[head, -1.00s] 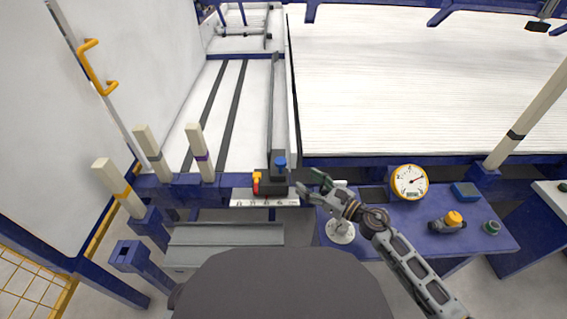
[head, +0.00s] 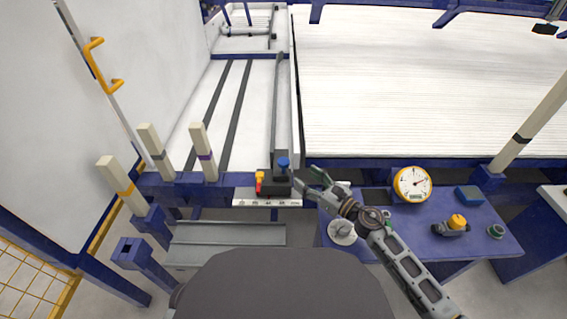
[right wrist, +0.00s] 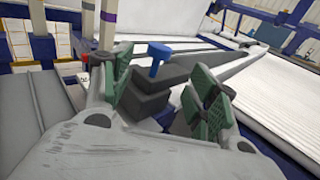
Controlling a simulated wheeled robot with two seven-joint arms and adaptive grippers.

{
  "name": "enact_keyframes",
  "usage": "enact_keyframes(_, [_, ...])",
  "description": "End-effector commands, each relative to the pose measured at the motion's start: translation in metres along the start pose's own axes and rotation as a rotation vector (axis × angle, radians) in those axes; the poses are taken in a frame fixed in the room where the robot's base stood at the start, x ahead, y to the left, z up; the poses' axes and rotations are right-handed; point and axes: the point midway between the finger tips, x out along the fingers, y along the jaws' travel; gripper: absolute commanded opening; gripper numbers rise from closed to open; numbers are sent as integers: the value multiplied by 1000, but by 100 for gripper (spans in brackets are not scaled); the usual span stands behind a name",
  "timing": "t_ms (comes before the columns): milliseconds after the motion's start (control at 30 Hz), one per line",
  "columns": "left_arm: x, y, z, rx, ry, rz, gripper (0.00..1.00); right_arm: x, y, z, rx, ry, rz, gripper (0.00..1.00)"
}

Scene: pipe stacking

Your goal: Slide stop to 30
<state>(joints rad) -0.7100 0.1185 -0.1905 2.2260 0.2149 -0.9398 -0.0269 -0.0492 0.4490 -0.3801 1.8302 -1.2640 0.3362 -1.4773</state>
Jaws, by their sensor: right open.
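The stop is a dark block (head: 281,180) with a blue knob (head: 284,163) on top, at the front end of a long grey rail. A white scale strip (head: 267,203) runs below it; its numbers are too small to read surely. A red and yellow part (head: 259,184) stands at the block's left side. My right gripper (head: 309,180) is open, just right of the stop. In the right wrist view, the block (right wrist: 150,100) and knob (right wrist: 159,54) show between the green finger pads, with no clear contact. My left gripper is not in view.
A blue side table (head: 480,235) at the right holds a round dial gauge (head: 412,184) and a yellow-topped tool (head: 455,224). Cream posts (head: 203,152) stand left of the stop. A large white ribbed surface (head: 400,90) lies behind.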

Motion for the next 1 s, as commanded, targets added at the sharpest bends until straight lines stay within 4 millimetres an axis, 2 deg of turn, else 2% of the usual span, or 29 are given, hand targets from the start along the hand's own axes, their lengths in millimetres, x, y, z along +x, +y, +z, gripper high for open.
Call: enact_keyframes(1000, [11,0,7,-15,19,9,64,93,0,0,0,-1,0,59])
